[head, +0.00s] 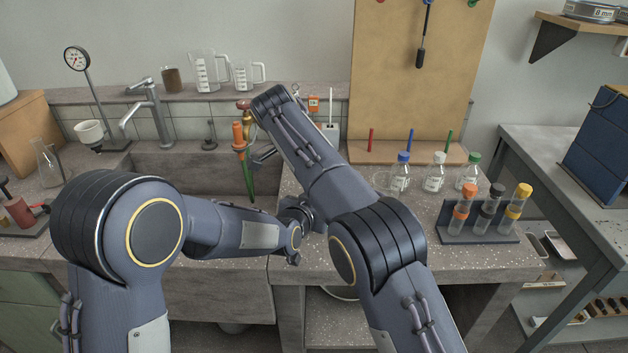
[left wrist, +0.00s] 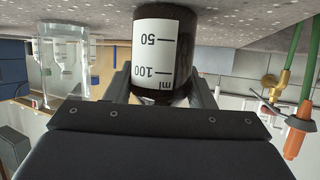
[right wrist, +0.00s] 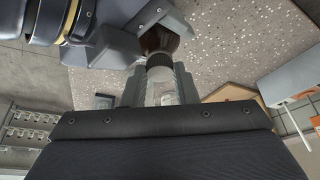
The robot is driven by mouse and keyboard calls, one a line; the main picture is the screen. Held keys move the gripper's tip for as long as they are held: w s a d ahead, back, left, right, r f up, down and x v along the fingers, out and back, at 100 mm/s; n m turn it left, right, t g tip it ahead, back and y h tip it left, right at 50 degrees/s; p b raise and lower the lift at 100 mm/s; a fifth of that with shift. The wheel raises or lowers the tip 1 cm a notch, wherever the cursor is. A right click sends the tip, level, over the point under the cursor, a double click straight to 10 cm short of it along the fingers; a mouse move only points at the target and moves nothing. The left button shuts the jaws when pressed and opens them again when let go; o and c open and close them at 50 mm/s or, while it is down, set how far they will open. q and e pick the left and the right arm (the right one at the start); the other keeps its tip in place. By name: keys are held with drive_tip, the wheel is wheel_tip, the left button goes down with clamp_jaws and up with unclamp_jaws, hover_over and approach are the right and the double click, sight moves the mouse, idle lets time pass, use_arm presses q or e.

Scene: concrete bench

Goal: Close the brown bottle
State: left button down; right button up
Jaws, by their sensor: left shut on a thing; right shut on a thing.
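The brown bottle (left wrist: 157,88) has a white label with black volume marks and fills the middle of the left wrist view. My left gripper (left wrist: 164,82) is shut around its body. In the right wrist view the dark brown glass of the bottle (right wrist: 160,37) shows just beyond my right gripper (right wrist: 160,78). The right gripper is shut on a dark cap (right wrist: 159,61) in line with the bottle's neck. I cannot tell whether the cap is seated or how far it is turned. In the head view my right arm hides the bottle and cap.
A clear glass vessel (left wrist: 62,70) stands beside the bottle in the left wrist view. In the head view several capped bottles (head: 437,172) and a tube rack (head: 478,236) stand to the right. A sink (head: 205,180) with a tap (head: 150,112) lies to the left. The front right benchtop is clear.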

drive_tip(key=o, duration=0.9)
drive_tip(key=shift+o, duration=0.2)
drive_tip(key=shift+r, duration=2.3)
drive_tip(key=shift+o, duration=0.2)
drive_tip(key=o, duration=0.5)
use_arm(q)
drive_tip(key=c, duration=0.6)
unclamp_jaws()
